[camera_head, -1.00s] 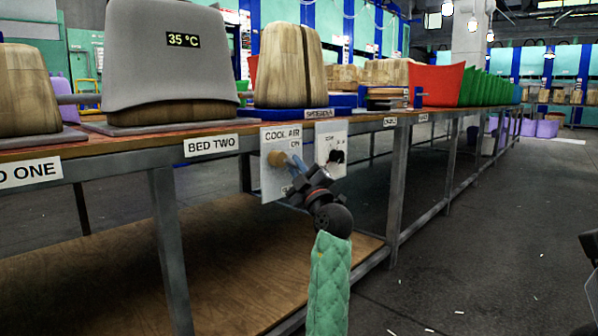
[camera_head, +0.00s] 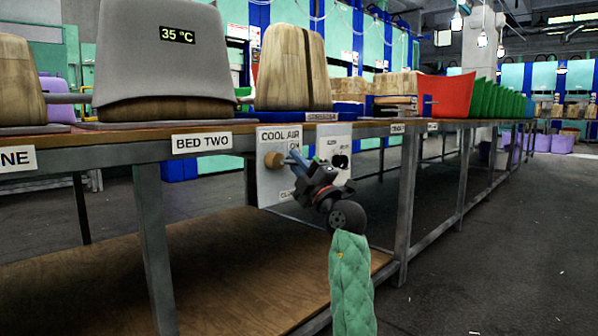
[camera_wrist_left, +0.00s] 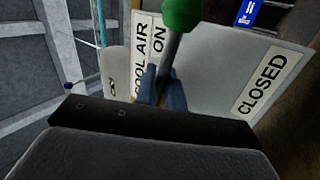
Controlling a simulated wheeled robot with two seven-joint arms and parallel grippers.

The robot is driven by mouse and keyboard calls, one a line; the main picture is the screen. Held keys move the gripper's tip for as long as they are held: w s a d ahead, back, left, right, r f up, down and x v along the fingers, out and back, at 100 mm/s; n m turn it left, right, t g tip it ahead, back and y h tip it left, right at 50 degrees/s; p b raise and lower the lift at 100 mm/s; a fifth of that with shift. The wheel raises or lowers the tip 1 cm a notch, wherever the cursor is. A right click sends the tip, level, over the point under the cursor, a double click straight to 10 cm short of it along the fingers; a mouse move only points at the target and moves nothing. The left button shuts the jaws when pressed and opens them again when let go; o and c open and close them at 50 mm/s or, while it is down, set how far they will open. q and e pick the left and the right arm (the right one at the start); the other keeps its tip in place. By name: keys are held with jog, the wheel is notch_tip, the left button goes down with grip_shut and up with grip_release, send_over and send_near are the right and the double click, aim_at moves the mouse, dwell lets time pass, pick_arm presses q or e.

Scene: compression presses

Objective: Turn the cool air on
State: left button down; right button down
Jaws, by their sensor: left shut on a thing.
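The white COOL AIR panel (camera_head: 270,190) hangs on the front edge of the bench, with ON near its top and a partly covered CLOSED label lower down. A tan round valve body (camera_head: 273,160) sticks out from it. My left gripper (camera_head: 298,158) is at the valve, its blue fingers shut around the lever. In the left wrist view, the lever (camera_wrist_left: 174,42) is a grey rod with a green ball end (camera_wrist_left: 183,13). It runs between the fingers (camera_wrist_left: 164,88), beside the ON label (camera_wrist_left: 160,40); the CLOSED label (camera_wrist_left: 264,83) lies apart to the right. My right gripper is out of view.
A second white panel (camera_head: 335,139) with a dark knob stands right beside the gripper. The bench's grey leg (camera_head: 408,200) and wooden lower shelf (camera_head: 230,265) are close to my arm. The grey press cover (camera_head: 160,60) shows 35 °C. Floor at right is clear.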

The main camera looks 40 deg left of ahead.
pick_arm(q)
jog(key=shift+r+n+g, duration=0.2)
jog(key=shift+n+g, duration=0.6)
jog(key=shift+n, duration=0.5)
jog(key=c, duration=1.8)
grip_release()
jog(key=shift+r, duration=0.1)
jog(key=shift+c, duration=0.2)
jog(key=p+v, duration=0.2)
jog(key=v, duration=0.6)
jog(key=shift+p, duration=0.3)
jog(key=shift+w, duration=0.1)
